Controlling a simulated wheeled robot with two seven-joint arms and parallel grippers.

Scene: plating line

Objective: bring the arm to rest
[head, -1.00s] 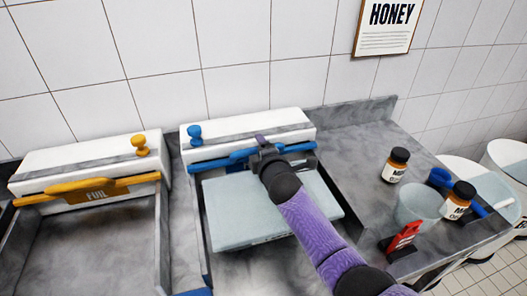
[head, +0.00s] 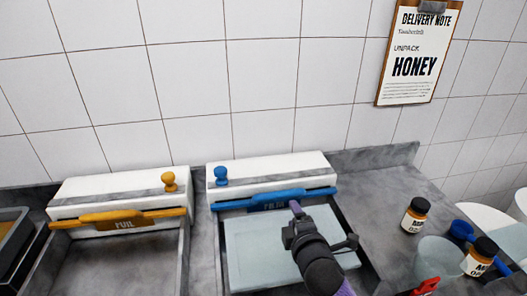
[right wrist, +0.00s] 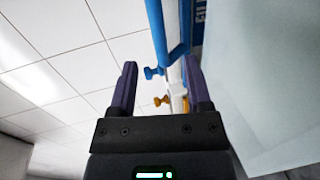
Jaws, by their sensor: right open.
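My right arm (head: 322,277) comes in from the bottom of the head view. Its gripper (head: 318,222) is over the pale lidded box or block (head: 250,252) in front of the blue-handled dispenser (head: 275,170). In the right wrist view my right gripper (right wrist: 160,68) has its two purple fingers apart with nothing between them. The blue bar handle (head: 262,204) lies just beyond the gripper in the head view; I cannot tell whether they touch. My left gripper is in neither view now.
A yellow-handled foil dispenser (head: 120,190) stands at the left. On the right counter are a brown jar (head: 415,215), another jar (head: 480,258), a pale translucent bowl (head: 438,258) and a red object (head: 427,286). A delivery note reading HONEY (head: 412,60) hangs on the tiled wall.

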